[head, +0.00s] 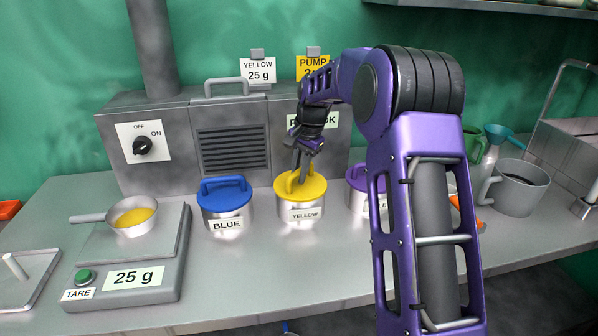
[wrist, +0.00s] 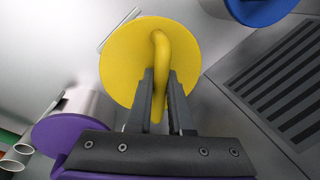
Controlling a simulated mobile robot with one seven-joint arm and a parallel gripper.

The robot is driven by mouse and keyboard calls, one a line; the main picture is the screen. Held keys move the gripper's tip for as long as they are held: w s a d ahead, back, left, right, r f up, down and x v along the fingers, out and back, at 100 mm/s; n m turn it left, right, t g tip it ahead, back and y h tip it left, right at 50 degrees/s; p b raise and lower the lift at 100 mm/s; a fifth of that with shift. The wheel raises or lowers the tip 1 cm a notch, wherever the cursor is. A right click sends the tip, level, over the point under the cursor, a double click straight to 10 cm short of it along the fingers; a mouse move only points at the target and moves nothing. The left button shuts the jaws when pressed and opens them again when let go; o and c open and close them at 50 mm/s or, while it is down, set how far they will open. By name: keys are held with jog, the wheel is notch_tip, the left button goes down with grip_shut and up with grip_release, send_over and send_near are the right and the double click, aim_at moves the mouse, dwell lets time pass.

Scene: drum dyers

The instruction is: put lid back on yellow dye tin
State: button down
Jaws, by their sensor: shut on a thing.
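The yellow lid (head: 300,186) sits on top of the silver tin labelled YELLOW (head: 300,208), between the blue and purple tins. It looks level and roughly centred on the tin; whether it is fully seated cannot be told. My gripper (head: 299,176) reaches down onto the lid from above and behind. In the wrist view, my gripper's fingers (wrist: 161,88) are shut on the loop handle of the yellow lid (wrist: 128,62). The tin is mostly hidden under the lid in that view.
The blue-lidded tin (head: 226,204) stands close at left, the purple-lidded tin (head: 360,186) close at right. A scale (head: 130,262) reading 25 g holds a pan (head: 132,216) of yellow powder. A grey machine (head: 190,140) stands behind. A mug (head: 518,190) stands at right. The front counter is clear.

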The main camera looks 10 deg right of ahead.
jog(key=shift+f, duration=0.1)
jog(key=c, duration=0.7)
grip_release()
jog(key=shift+c, duration=0.2)
notch_tip(320, 180, up, 17)
jog(key=s+d+p, duration=0.2)
jog(key=shift+s+d, duration=0.2)
jog(key=shift+s, duration=0.05)
